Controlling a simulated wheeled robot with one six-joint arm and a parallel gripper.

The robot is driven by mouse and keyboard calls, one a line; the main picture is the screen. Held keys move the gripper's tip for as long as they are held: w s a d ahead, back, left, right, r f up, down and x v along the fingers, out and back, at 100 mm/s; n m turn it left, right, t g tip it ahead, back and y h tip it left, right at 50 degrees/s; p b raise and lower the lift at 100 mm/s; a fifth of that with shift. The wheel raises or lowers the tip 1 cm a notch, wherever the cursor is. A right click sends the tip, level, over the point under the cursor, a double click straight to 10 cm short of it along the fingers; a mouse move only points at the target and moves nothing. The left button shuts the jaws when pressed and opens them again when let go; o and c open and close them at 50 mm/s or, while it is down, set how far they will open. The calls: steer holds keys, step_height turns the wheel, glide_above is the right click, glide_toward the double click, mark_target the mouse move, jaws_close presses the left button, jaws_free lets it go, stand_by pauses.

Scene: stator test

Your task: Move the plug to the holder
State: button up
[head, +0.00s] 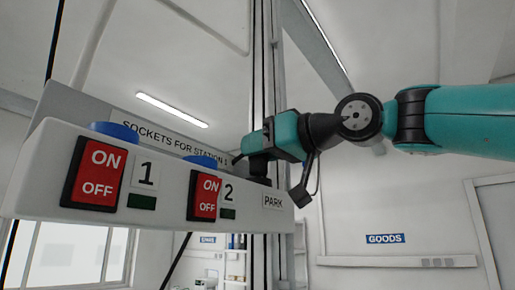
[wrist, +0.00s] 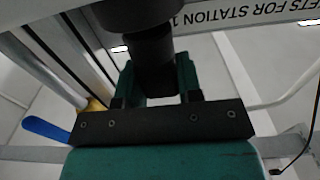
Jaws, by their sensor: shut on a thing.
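My gripper (head: 256,146) is at the right end of the white socket panel (head: 150,205) in the head view, close above the PARK label (head: 273,201). In the wrist view its two teal fingers (wrist: 158,82) are shut on the black cylindrical plug (wrist: 153,55). The plug shows as a dark piece (head: 259,169) below the fingers in the head view. The PARK place seems to be the holder. The plug's lower end is hidden, so I cannot tell whether it is seated there.
Sockets 1 and 2 have red ON/OFF switches (head: 92,173) (head: 203,195) and blue caps (head: 115,131) (head: 200,160) on top. The sign board (head: 170,137) stands behind them. Open room lies to the right.

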steer(key=shift+f+b, duration=1.15)
steer(key=shift+b, duration=0.05)
stand_by(0.6)
steer(key=o, duration=1.2)
steer(key=shift+c, duration=0.2)
steer(key=b+v, duration=0.5)
steer(key=v, duration=1.2)
steer(key=shift+d, duration=0.15)
